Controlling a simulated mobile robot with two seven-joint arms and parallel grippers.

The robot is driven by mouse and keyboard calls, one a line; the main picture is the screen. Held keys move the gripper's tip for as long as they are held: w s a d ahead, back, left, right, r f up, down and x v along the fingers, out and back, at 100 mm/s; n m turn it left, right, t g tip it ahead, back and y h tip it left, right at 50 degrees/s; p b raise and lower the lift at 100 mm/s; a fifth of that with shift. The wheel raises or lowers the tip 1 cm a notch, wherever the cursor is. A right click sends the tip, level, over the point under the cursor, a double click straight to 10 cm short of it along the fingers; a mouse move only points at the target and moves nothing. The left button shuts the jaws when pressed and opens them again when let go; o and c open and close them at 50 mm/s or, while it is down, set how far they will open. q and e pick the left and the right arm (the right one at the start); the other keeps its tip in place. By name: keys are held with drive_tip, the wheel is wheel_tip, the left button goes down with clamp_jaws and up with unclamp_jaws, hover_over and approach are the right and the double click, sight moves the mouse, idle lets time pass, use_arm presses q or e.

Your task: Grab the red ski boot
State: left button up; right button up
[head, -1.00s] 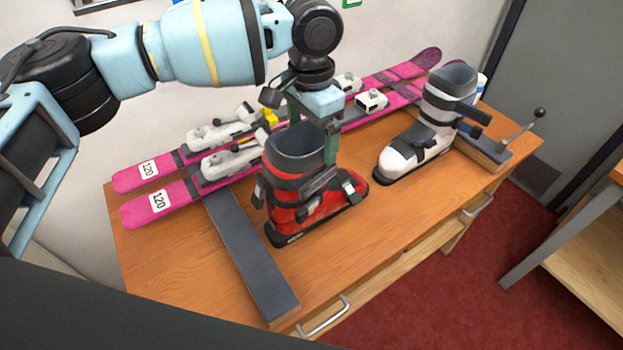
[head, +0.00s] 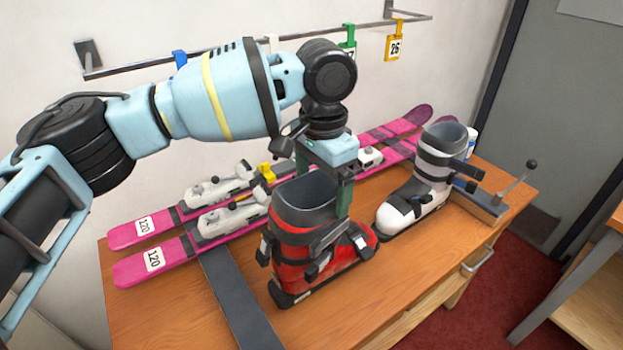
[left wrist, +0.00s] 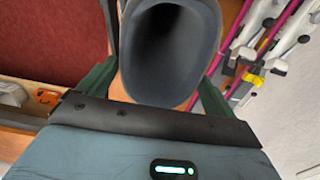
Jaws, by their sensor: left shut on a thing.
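The red ski boot (head: 308,262) stands upright in the head view, at the front middle of the bench, with a dark grey cuff. My left gripper (head: 325,185) comes down from above and is shut on the boot's cuff. One green finger is at the near right side, the other behind it. In the left wrist view the boot's open top (left wrist: 170,50) lies between the two fingers (left wrist: 155,88). I cannot tell whether its sole is clear of the bench. My right gripper is not in view.
A white and grey ski boot (head: 415,200) stands close by on the right. Pink skis (head: 185,246) with bindings lie behind. A dark bar (head: 235,300) crosses the wooden bench (head: 400,290). A rail with tags (head: 394,45) is on the wall.

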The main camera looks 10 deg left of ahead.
use_arm(q)
drive_tip(key=s+d+r, duration=0.1)
drive_tip(key=s+d, duration=0.5)
drive_tip(key=d, duration=0.5)
drive_tip(key=shift+s+d+r, duration=0.2)
drive_tip(key=shift+s+d, duration=0.05)
drive_tip(key=shift+s, duration=0.05)
